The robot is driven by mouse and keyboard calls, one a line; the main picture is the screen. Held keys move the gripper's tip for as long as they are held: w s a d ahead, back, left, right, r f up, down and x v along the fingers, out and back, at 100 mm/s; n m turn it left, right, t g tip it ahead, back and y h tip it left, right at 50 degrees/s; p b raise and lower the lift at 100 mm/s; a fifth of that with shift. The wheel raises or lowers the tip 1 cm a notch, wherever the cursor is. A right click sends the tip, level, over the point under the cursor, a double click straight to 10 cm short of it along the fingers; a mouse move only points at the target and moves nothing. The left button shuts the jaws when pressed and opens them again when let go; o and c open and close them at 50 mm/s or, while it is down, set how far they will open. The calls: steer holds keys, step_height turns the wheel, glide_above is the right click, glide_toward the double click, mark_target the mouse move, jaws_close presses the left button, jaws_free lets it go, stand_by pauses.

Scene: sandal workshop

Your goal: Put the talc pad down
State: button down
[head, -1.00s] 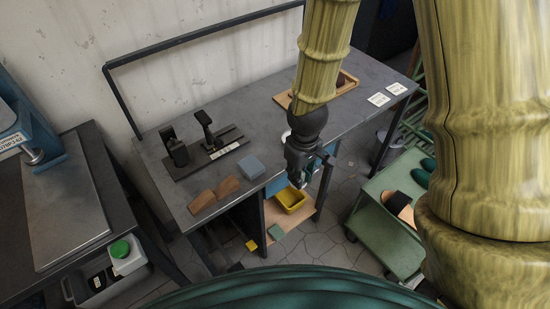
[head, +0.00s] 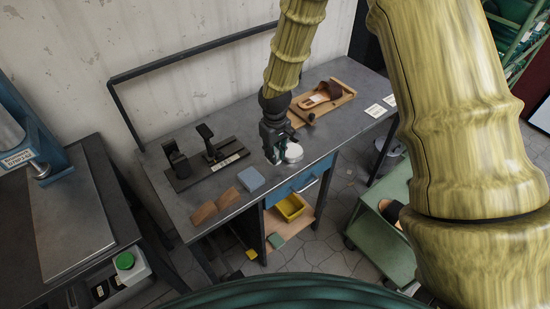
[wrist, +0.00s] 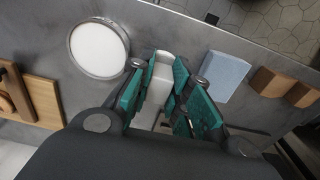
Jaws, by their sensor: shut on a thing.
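My gripper (head: 272,158) is over the grey workbench (head: 333,158), at the left side of a round white dish (head: 293,152). In the wrist view my gripper (wrist: 162,98) has its teal fingers closed on a narrow white piece, which I take for the talc pad (wrist: 161,72). The pad's lower part is hidden between the fingers, and I cannot tell whether it touches the bench. In the head view I cannot make the pad out. The round dish (wrist: 98,48) with its white filling lies left of the fingers in the wrist view, apart from them.
A blue-grey block (head: 251,179) and brown wedge blocks (head: 215,205) lie left of the gripper. A dark stand (head: 205,165) is behind them. A wooden board (head: 325,103) lies at the back right. A yellow bin (head: 290,207) is on the shelf below.

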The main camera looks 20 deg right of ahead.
steer(key=shift+f+p, duration=0.45)
steer(key=shift+f, duration=1.3)
steer(key=c, duration=1.3)
jaws_free()
steer(key=shift+f, duration=0.15)
steer(key=shift+s+r+b, duration=0.15)
steer(key=shift+r+b, duration=0.9)
steer(key=shift+r, duration=5.1)
